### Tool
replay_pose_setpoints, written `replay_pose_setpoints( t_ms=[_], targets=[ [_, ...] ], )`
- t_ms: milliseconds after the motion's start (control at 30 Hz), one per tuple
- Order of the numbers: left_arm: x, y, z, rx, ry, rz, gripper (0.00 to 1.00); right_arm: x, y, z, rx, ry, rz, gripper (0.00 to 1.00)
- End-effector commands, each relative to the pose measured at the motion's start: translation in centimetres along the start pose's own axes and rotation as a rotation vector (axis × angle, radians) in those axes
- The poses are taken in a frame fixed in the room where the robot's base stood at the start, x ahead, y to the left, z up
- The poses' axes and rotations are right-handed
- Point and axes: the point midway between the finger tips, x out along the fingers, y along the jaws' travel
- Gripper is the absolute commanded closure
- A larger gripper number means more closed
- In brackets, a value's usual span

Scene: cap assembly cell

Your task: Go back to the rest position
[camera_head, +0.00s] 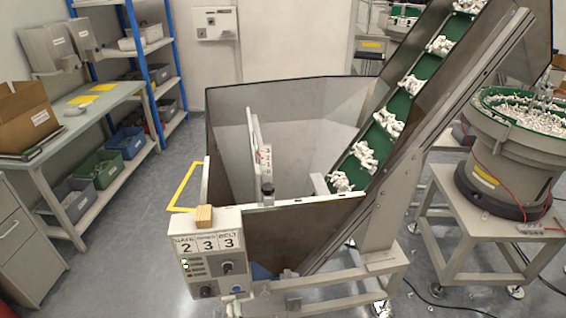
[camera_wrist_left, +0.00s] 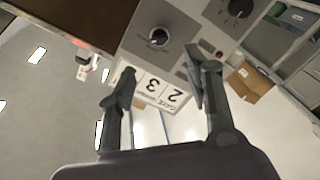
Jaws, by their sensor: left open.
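My left gripper (camera_wrist_left: 160,88) shows in the left wrist view, with its two dark fingers spread apart and nothing between them. Beyond the fingers is the control box (camera_wrist_left: 180,50), seen upside down, with dark knobs and a number label. I cannot make out the left gripper clearly in the head view. There the control box (camera_head: 208,262) stands at the front of the hopper, with the labels 2, 3, 3 and a small wooden block (camera_head: 204,216) on top. My right gripper is in neither view.
A hopper (camera_head: 230,130) with a green inclined conveyor (camera_head: 375,142) carrying white parts fills the middle. A bowl feeder (camera_head: 505,160) stands on a table at right. A workbench (camera_head: 85,130) with bins below and a blue-framed shelf (camera_head: 135,50) are at left.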

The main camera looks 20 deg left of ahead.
Motion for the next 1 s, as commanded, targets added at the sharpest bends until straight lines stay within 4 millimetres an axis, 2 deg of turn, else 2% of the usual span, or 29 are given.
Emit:
replay_pose_setpoints(
  t_ms=[67,133,167,267,367,400,467,500,567,600,700,800,900,1000],
  targets=[
    [0.0,-0.1,0.2,0.004,-0.006,0.001,0.54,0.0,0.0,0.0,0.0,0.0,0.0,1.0],
    [-0.2,-0.4,1.1,0.026,-0.04,0.007,0.54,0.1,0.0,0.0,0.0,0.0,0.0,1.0],
    [-0.5,-0.7,1.9,0.045,-0.068,0.012,0.54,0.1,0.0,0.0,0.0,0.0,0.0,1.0],
    [-1.9,-2.4,6.1,0.147,-0.222,0.036,0.54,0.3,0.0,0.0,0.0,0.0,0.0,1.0],
    [-5.0,-5.7,11.6,0.297,-0.447,0.061,0.54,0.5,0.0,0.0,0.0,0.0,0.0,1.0],
    [-6.5,-7.4,13.6,0.363,-0.543,0.069,0.54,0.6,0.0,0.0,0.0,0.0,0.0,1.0],
    [-9.2,-10.2,16.2,0.459,-0.683,0.075,0.54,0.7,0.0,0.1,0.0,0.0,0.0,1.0],
    [-11.1,-12.2,17.6,0.522,-0.775,0.076,0.54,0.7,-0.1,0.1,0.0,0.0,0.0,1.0],
    [-14.1,-15.4,19.2,0.617,-0.91,0.073,0.54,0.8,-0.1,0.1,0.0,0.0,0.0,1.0],
    [-16.1,-17.6,19.9,0.679,-0.998,0.069,0.54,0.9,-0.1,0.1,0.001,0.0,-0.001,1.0],
    [-21.1,-23.1,20.5,0.828,-1.203,0.05,0.54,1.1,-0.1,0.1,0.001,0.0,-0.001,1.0],
    [-25.2,-27.7,19.8,0.956,-1.372,0.026,0.54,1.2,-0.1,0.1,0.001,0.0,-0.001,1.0],
    [-28.1,-31.1,18.5,1.051,-1.494,0.003,0.54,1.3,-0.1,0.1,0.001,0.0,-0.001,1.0],
    [-29.9,-33.0,17.5,1.108,-1.568,-0.014,0.54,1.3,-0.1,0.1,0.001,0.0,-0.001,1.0]
  ],
)
